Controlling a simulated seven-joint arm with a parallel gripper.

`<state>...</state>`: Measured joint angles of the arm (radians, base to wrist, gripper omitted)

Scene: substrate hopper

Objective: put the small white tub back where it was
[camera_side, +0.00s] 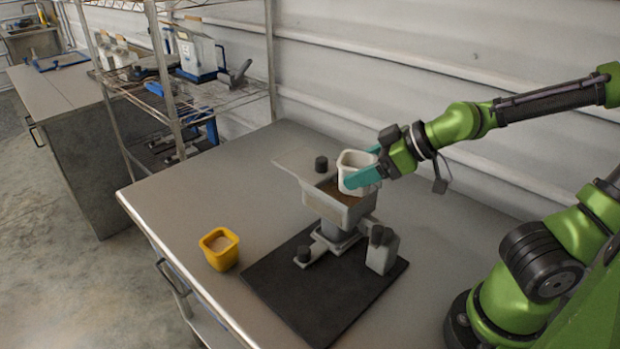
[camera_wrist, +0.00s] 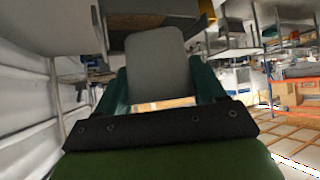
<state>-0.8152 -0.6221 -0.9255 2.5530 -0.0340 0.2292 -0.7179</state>
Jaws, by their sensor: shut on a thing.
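The small white tub (camera_side: 352,161) is held in my gripper (camera_side: 364,178), whose teal fingers are shut on it. The tub is over the back right part of the grey hopper (camera_side: 352,213), close to its rim; I cannot tell whether they touch. Brown substrate shows inside the hopper beside the tub. In the wrist view, the tub's grey-looking side (camera_wrist: 155,62) fills the space between the teal fingers of my gripper (camera_wrist: 158,85). The tub's contents cannot be made out.
The hopper stands on a black mat (camera_side: 290,288) on the metal table (camera_side: 190,190). A flat plate (camera_side: 300,160) juts from its back left. A yellow tub (camera_side: 219,249) with pale contents stands left of the mat. The table's left part is clear. A wire shelf (camera_side: 240,95) stands behind.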

